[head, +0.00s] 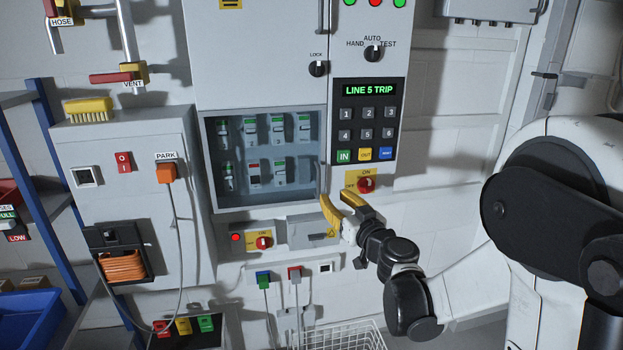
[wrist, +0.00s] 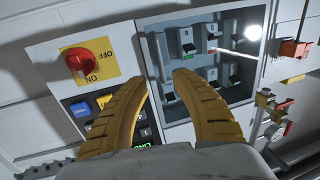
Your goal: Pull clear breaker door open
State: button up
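The clear breaker door (head: 265,155) covers a recess with several breakers in the grey cabinet and looks shut. Its grey bar handle (head: 322,172) runs upright along its right edge. In the wrist view the handle (wrist: 161,55) lies just beyond and between my fingertips. My gripper (head: 337,198) has two yellow fingers and is near the handle's lower end. In the wrist view my gripper (wrist: 163,78) is open, with a gap between the fingertips and nothing held. Whether a finger touches the handle or door cannot be told.
A keypad (head: 366,130) under a "LINE 5 TRIP" display is right of the door. A red rotary switch (head: 366,184) on a yellow plate sits close to my gripper. A grey box (head: 312,231) juts out below the door. A wire basket (head: 340,337) stands lower down.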

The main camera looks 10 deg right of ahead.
aim_at(319, 183)
jog(key=w, duration=0.3)
jog(key=w+a+b, duration=0.1)
jog(key=w, duration=0.2)
jog(key=w+a+b, duration=0.1)
jog(key=w, duration=0.3)
jog(key=shift+s, duration=0.1)
grip_shut()
